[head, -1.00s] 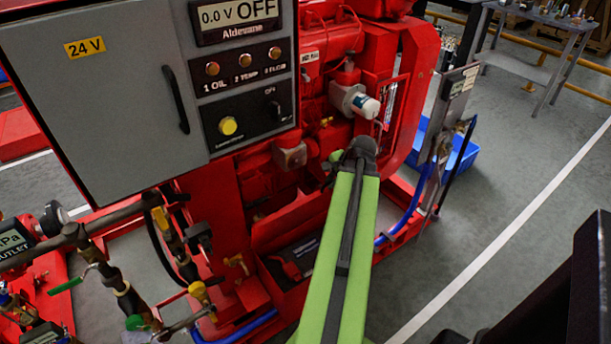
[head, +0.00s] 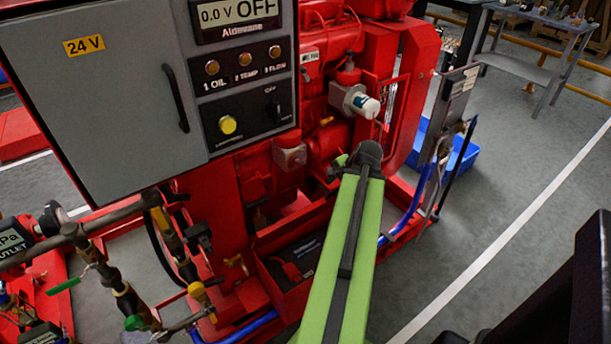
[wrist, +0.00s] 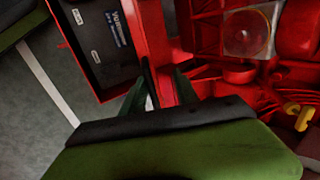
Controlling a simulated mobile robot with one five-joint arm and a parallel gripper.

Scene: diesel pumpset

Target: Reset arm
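My green arm (head: 352,260) reaches up from the bottom of the head view to a dark joint (head: 368,155) in front of the red engine (head: 335,50). The head view hides most of what lies beyond that joint; a little green shows at its left. In the wrist view, the two dark fingers of my gripper (wrist: 160,90) stand apart. I see nothing held between them. A dark battery in a red tray (wrist: 105,35) lies beyond them; I cannot tell the distance. The battery (head: 298,255) also shows left of my arm in the head view.
A grey control cabinet (head: 100,90) with a panel reading OFF stands at left. Pipes and valves (head: 125,295) fill the lower left. A blue bin (head: 465,150) and a grey table (head: 535,60) stand at right. Grey floor (head: 530,160) is open at right.

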